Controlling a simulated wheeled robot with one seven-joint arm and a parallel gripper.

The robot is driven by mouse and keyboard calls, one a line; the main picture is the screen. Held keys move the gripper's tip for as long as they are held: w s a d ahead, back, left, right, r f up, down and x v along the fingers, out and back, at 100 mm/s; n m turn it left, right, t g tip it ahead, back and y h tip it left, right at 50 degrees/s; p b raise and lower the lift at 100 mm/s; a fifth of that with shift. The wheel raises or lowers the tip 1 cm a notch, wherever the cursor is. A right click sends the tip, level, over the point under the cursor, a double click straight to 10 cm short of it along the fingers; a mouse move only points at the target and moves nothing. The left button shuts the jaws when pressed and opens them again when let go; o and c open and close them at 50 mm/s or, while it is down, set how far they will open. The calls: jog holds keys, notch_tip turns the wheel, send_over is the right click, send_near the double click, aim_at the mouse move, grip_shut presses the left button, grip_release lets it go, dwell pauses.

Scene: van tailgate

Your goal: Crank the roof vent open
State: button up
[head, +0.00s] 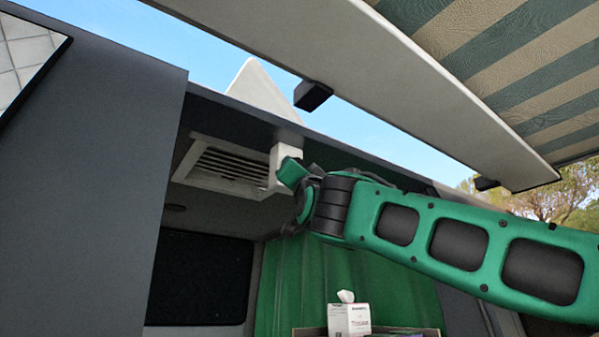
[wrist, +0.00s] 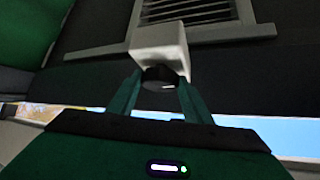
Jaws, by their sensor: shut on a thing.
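The roof vent (head: 225,165) is a pale frame with dark slats in the van ceiling, and its slats also show at the top of the wrist view (wrist: 188,12). A white box (head: 286,158) hangs beside the vent; it is also in the wrist view (wrist: 159,45). Under the box is a dark round crank knob (wrist: 160,74). My gripper (wrist: 161,84) has its green fingers on either side of the knob and is shut on it. In the head view my gripper (head: 293,173) covers the knob. A white wedge-shaped panel (head: 257,92) stands tilted above the roof edge.
A striped awning (head: 530,60) with a white rail (head: 400,80) hangs at upper right, above my arm. A dark van panel (head: 90,180) fills the left. A green curtain (head: 340,270) hangs behind, and a tissue box (head: 349,319) stands low in front of it.

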jog(key=shift+a+m+h, duration=0.15)
jog(key=shift+m+h, duration=0.75)
jog(key=shift+m, duration=0.2)
jog(key=shift+s+h, duration=0.1)
jog(key=shift+h, duration=0.2)
jog(key=o, duration=1)
jog(key=shift+o, duration=0.2)
jog(key=v, duration=1)
jog(key=shift+s+f, duration=0.2)
jog(key=shift+s, duration=0.15)
